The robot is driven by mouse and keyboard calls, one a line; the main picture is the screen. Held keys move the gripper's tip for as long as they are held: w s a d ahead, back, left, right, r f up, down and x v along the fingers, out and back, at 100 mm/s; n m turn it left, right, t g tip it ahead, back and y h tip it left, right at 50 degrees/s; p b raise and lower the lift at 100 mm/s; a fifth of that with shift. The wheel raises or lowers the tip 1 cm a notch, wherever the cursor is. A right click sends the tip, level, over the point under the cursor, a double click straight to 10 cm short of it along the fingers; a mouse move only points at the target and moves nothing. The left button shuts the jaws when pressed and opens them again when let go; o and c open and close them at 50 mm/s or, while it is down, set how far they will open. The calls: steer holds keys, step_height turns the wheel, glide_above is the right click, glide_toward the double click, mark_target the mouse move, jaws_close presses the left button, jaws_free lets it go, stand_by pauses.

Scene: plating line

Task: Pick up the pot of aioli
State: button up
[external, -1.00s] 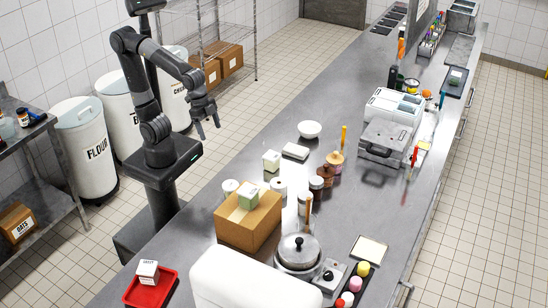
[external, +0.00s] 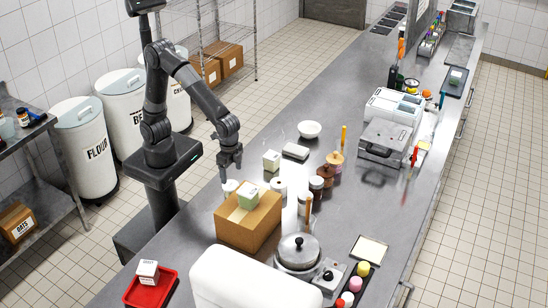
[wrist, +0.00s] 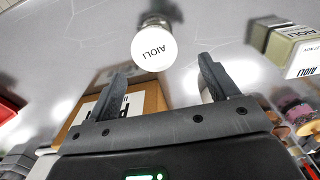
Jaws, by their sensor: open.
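The pot of aioli (wrist: 154,47) has a round white lid reading AIOLI. In the wrist view it is upright just beyond my fingertips, seen from above. It is the small white-lidded pot (external: 230,186) by the counter's near left edge in the external view. My gripper (wrist: 160,72) is open and empty, with one finger on either side of the line to the pot. In the external view my gripper (external: 230,167) points down just above the pot, apart from it as far as I can tell.
A pale carton (wrist: 293,48), also marked AIOLI, is at the right in the wrist view. Another white-lidded pot (external: 278,186) and jars (external: 317,184) stand farther right.

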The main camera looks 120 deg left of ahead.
mark_target(230, 185)
steer(key=f, duration=0.7)
steer(key=shift+s+d+f, duration=0.2)
steer(key=shift+d, duration=0.2)
steer(key=shift+c, duration=0.2)
steer(key=c, duration=0.9)
